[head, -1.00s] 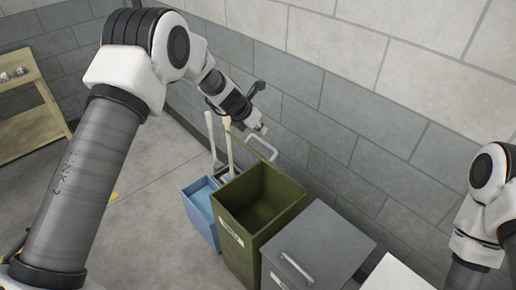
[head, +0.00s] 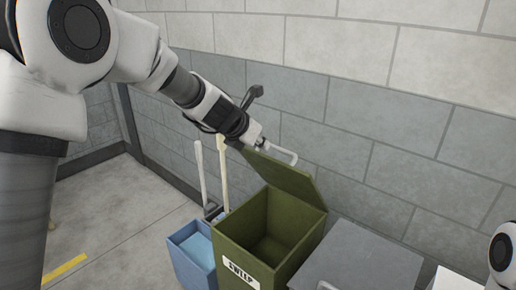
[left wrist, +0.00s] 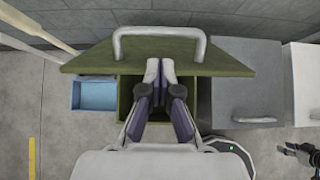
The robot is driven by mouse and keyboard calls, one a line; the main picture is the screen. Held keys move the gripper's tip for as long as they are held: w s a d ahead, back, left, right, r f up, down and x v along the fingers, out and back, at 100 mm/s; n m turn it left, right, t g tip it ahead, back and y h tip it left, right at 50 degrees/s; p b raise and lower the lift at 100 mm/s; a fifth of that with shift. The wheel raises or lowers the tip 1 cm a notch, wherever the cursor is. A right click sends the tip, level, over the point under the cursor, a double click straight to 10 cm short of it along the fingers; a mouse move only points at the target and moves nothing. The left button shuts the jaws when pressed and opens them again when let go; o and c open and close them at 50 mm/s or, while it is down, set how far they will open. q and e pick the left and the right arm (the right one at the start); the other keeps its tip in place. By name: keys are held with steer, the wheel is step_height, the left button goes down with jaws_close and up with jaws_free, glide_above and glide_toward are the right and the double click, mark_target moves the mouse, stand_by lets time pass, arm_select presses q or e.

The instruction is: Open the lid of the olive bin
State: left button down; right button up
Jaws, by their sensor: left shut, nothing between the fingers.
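The olive bin (head: 235,243) has its lid (head: 285,175) raised at the back, by the wall, so its dark inside shows. A pale bar handle (head: 285,154) stands on the lid's outer side. My left gripper (head: 260,141) is shut and empty at the lid's upper edge. In the left wrist view, its fingertips (left wrist: 160,70) overlap the lid (left wrist: 95,57) just below the handle (left wrist: 160,31); I cannot tell whether they touch it. My right gripper (left wrist: 299,152) shows at that view's right edge, its jaws unclear.
A blue bin (head: 190,252) stands left of the olive bin, with long-handled tools (head: 223,170) behind it. A grey lidded bin (head: 355,258) stands close on the right. The block wall (head: 400,150) runs behind. Open floor (head: 115,215) lies to the left.

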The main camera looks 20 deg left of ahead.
mark_target(287, 173)
arm_select(q)
steer(key=x, duration=0.5)
steer(key=shift+w+d+f, duration=0.15)
steer(key=shift+w+d, duration=0.05)
steer(key=shift+d, duration=0.05)
steer(key=shift+a, duration=0.1)
arm_select(e)
steer(key=shift+d+f, duration=0.1)
steer(key=shift+f, duration=0.45)
steer(key=shift+w, duration=0.1)
